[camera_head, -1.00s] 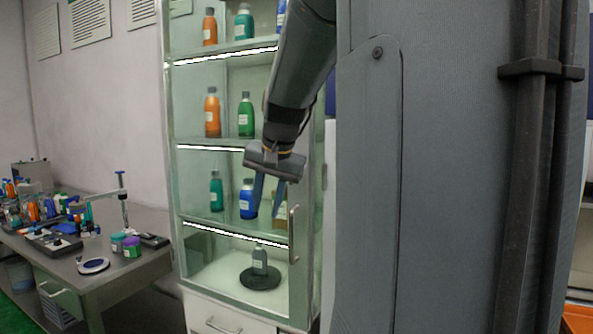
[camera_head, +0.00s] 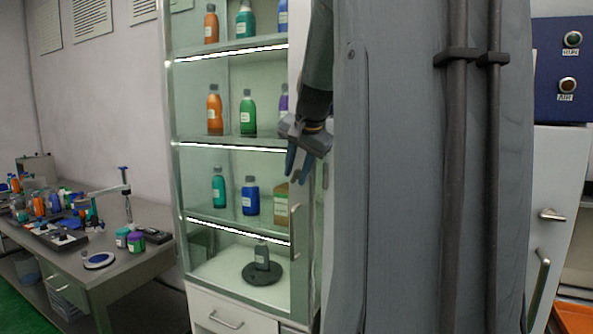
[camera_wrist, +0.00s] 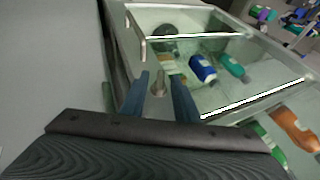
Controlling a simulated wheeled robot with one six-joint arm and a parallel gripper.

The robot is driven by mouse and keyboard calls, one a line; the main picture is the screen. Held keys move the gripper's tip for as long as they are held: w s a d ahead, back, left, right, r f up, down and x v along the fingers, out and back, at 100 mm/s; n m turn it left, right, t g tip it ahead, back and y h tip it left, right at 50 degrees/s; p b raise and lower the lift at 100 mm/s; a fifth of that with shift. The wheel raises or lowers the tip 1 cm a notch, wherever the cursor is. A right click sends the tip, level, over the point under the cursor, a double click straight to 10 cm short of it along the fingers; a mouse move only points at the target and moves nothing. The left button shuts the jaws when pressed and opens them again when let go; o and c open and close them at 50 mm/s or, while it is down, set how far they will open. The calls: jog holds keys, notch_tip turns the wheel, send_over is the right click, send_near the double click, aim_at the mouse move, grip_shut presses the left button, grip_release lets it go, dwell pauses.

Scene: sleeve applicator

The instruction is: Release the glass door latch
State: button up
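The glass door (camera_head: 236,165) of the tall cabinet is shut, with a vertical bar handle (camera_head: 296,232) low on its right side. The handle also shows in the wrist view (camera_wrist: 143,36). A small metal knob, apparently the latch (camera_wrist: 158,83), shows in the wrist view near the door's edge. My gripper (camera_head: 297,174) is at the cabinet's right edge, above the handle. In the wrist view my gripper (camera_wrist: 160,82) has its two blue fingers apart, with the knob showing in the gap. I cannot tell whether the knob is between the fingertips or beyond them. The head view hides the knob.
Bottles stand on the cabinet shelves, with a grey bottle (camera_head: 262,258) on a dark round base at the bottom. A cluttered bench (camera_head: 150,262) is at left. A blue control panel (camera_head: 562,75) and a white cabinet (camera_head: 550,200) are at right.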

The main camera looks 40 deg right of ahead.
jog(key=shift+w+f, duration=0.1)
grip_shut()
jog(key=g+p, duration=0.1)
jog(key=p, duration=0.1)
jog(key=shift+w+a+r+p, duration=0.1)
jog(key=shift+a+r+p, duration=0.1)
jog(key=shift+p, duration=0.2)
jog(key=shift+w+f+n+g+h+p, duration=0.15)
jog(key=shift+n+g+h+p, duration=0.25)
jog(key=shift+g, duration=0.5)
jog(key=shift+w+r+n+g+h+p, duration=0.1)
jog(key=shift+n+g+h+p, duration=0.1)
jog(key=shift+g+h+p, duration=0.55)
jog(key=shift+b, duration=0.3)
